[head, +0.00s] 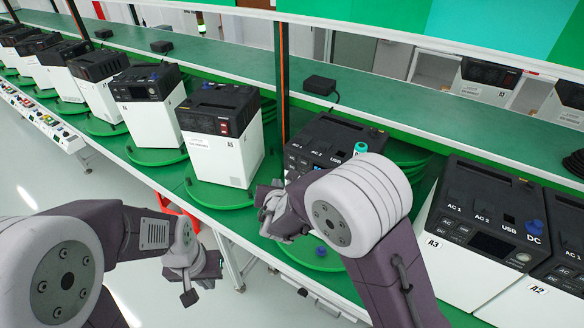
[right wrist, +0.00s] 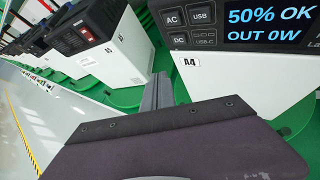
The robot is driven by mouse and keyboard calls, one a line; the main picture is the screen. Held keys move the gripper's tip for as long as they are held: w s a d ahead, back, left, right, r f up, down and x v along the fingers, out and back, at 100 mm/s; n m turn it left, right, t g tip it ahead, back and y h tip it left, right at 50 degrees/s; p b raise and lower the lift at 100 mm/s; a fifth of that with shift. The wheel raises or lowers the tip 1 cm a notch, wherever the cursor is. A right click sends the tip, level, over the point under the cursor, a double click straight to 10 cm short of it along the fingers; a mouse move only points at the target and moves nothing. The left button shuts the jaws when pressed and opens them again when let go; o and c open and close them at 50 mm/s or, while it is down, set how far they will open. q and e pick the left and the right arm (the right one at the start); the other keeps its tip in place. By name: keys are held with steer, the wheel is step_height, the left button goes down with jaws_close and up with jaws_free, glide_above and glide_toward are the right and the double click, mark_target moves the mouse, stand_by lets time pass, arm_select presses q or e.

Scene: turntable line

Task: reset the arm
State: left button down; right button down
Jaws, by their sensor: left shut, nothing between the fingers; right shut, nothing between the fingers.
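My left gripper (head: 190,292) hangs at the lower left in the head view, shut and empty, in front of the table edge and over the floor. My right gripper (head: 266,204) is shut and empty, beside the A4 power unit (head: 322,138). The right arm hides much of that unit in the head view. The right wrist view shows the A4 unit (right wrist: 245,70) close up, its screen reading 50% OK and OUT 0W. A grey finger of my right gripper (right wrist: 157,92) points up between the A4 and A5 units there.
The A5 unit (head: 222,150) stands left of my right gripper on a green turntable (head: 216,197). The A3 unit (head: 445,260) stands to the right, with A2 beyond it. Several more units line the left. A green shelf (head: 420,98) runs behind. Floor is open at lower left.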

steer(key=s+d+f+m+g+h+b, duration=0.1)
steer(key=s+d+f+m+g+h, duration=0.25)
steer(key=s+d+m, duration=0.4)
steer(key=s+d+f+m+g+h, duration=0.2)
steer(key=s+d+m+g, duration=0.2)
steer(key=d+m, duration=0.7)
steer(key=s+f+m+g+y, duration=0.1)
steer(key=s+m+g+y, duration=0.1)
steer(key=s+m, duration=0.4)
steer(key=s+f+m+g+y+b, duration=0.1)
steer(key=s+f+m+y, duration=0.1)
steer(key=s+m, duration=0.5)
steer(key=shift+m+g+y, duration=0.35)
steer(key=shift+m+y, duration=0.3)
steer(key=shift+m, duration=0.6)
